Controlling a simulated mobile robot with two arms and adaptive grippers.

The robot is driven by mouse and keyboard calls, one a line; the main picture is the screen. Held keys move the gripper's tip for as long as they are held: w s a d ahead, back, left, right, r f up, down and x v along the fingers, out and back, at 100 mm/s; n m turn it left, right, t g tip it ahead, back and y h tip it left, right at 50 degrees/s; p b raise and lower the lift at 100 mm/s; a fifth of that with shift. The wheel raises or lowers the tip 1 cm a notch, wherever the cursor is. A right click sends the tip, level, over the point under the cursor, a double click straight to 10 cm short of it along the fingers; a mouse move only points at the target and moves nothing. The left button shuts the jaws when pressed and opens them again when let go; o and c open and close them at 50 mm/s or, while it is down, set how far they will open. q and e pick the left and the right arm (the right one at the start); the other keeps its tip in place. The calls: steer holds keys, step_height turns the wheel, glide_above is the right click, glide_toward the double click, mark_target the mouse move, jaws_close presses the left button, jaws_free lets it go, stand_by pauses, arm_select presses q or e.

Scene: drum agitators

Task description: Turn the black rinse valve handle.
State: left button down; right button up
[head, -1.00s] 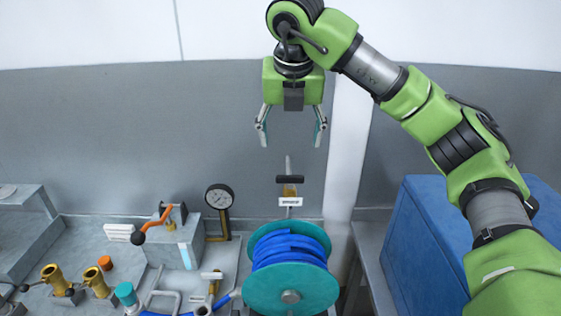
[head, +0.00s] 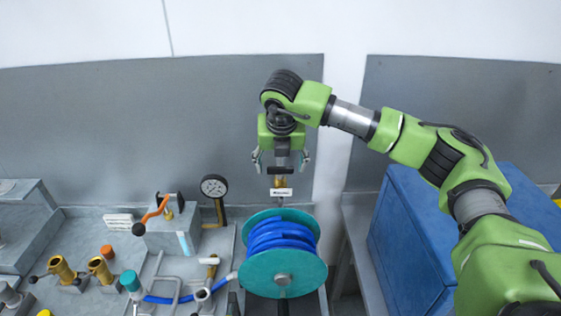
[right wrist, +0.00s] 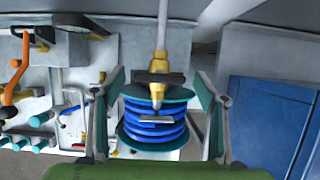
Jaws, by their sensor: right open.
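The black rinse valve handle (head: 281,170) is a short dark bar on a brass valve (head: 281,183) with a white label below it, behind the hose reel. My right gripper (head: 281,160) is open, with one finger on each side of the handle in the head view. I cannot tell whether either finger touches it. In the right wrist view the brass valve (right wrist: 157,90) and its grey pipe (right wrist: 162,25) show between the two spread fingers. My left gripper is not in view.
A teal reel (head: 284,273) with blue hose stands just in front of the valve. A pressure gauge (head: 214,186) and an orange lever (head: 156,212) are to the left. A large blue box (head: 405,245) stands to the right. Brass fittings (head: 62,268) are at the front left.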

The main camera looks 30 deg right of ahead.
steer(key=c, duration=1.1)
